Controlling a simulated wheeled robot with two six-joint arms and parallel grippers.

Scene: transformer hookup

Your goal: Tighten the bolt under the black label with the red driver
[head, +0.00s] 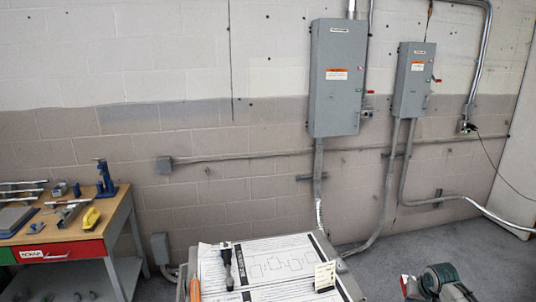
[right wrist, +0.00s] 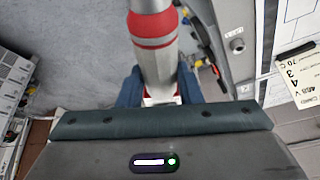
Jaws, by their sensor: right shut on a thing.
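The red driver (right wrist: 152,28) is in the right wrist view, with a grey body and red bands, running up out of the top of the picture. My right gripper (right wrist: 160,92) is shut on it, with a blue finger on each side. The driver's far end is out of view. I cannot make out a black label in either view. My left gripper is not in view.
A grey cabinet top (head: 341,276) carries diagram sheets, a black-handled tool (head: 227,256), an orange handle (head: 195,291) and a printed card (head: 325,276). A tool-covered workbench (head: 124,220) stands left. Wall boxes (head: 338,105) hang behind.

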